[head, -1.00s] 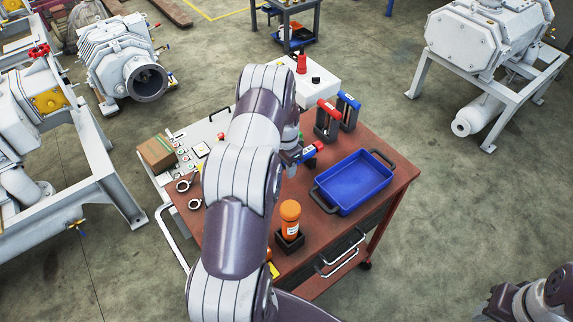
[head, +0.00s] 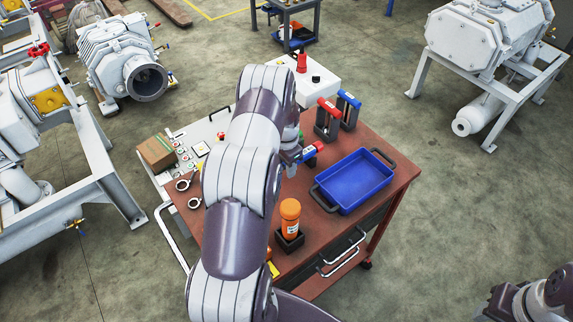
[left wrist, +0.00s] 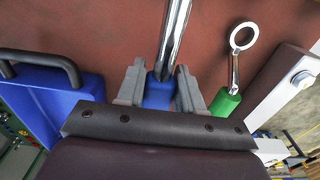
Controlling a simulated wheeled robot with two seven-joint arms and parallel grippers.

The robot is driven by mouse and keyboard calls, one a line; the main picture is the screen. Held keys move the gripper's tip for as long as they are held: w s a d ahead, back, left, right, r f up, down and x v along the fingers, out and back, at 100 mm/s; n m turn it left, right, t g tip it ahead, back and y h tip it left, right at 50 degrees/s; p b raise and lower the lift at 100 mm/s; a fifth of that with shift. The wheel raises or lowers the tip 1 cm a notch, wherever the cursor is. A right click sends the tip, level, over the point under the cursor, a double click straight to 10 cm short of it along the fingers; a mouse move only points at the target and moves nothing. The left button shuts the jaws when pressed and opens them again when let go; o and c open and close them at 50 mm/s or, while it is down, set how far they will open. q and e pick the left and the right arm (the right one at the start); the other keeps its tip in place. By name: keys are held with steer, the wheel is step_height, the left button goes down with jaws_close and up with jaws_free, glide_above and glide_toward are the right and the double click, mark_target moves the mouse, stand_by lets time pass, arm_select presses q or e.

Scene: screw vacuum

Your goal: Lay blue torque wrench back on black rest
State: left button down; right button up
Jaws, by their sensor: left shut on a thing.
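My left gripper (left wrist: 160,88) is shut on the blue handle of the torque wrench (left wrist: 159,93) in the left wrist view. Its chrome shaft runs up the picture, above the brown cart top. In the head view my left arm hides most of the wrench; a blue-and-red piece (head: 312,151) shows beside my gripper (head: 291,158), but I cannot tell if it belongs to the wrench. Two black stands, one red-topped (head: 327,122) and one blue-topped (head: 347,112), are beyond it. I cannot tell which black part is the rest. My right gripper (head: 493,305) is at lower right, away from the cart.
A blue tray (head: 326,190) with dark handles is on the cart (head: 385,192). An orange bottle (head: 290,214) stands in a black holder at the front. A green-handled ring wrench (left wrist: 228,103) lies right of my gripper in the wrist view. White pump machinery surrounds the cart.

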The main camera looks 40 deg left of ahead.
arm_select(q)
steer(key=shift+f, duration=0.3)
steer(key=shift+f+b, duration=0.2)
steer(key=shift+b, duration=0.15)
steer(key=shift+w, duration=0.1)
jaws_free()
stand_by(0.4)
stand_by(0.4)
steer(key=shift+r+p, duration=0.7)
steer(key=shift+r, duration=0.35)
steer(key=shift+r+p, duration=2.35)
steer(key=shift+r, duration=1.1)
